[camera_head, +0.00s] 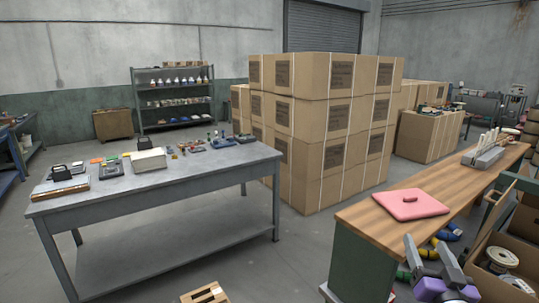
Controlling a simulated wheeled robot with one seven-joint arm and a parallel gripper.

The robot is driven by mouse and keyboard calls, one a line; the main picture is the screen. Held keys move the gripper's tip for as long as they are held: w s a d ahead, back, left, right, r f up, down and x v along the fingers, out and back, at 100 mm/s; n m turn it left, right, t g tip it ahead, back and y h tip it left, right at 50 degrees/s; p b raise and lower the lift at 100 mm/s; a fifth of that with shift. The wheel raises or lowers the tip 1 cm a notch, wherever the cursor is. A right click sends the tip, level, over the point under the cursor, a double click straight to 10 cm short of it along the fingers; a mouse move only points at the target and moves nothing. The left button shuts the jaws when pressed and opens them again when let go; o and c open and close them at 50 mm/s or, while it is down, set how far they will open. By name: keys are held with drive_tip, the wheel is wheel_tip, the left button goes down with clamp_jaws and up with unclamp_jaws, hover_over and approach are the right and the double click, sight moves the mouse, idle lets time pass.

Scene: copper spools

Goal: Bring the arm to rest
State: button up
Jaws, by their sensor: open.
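My gripper (427,245) shows at the bottom right of the head view, with grey fingers and a purple part below them. Most of my arm is outside the picture. A spool (502,258) lies in the box, with part of another at the picture's lower edge.
A pink board (410,204) lies on the wooden top. Blue, yellow and green items (447,234) sit beside the bench, close behind my gripper. A large stack of cartons (318,130) stands in the middle. A grey table (204,170) with tools is at left. Floor between them is mostly open.

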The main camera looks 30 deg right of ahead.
drive_tip(key=s+a+f+n+t+y, duration=0.1)
drive_tip(key=s+a+f+n+y, duration=0.3)
drive_tip(key=a, duration=0.8)
drive_tip(key=s+a+f+t+y, duration=0.1)
drive_tip(key=s+a+f, duration=0.35)
drive_tip(key=a, duration=0.75)
drive_tip(key=s+a+f+n+g+y, duration=0.2)
drive_tip(key=s+a+n+y, duration=0.3)
drive_tip(key=s+a, duration=0.7)
drive_tip(key=s+y, duration=0.2)
drive_tip(key=s, duration=0.1)
drive_tip(key=shift+s+a+f+n, duration=0.15)
drive_tip(key=shift+a+f+n, duration=0.05)
drive_tip(key=shift+f+n, duration=0.2)
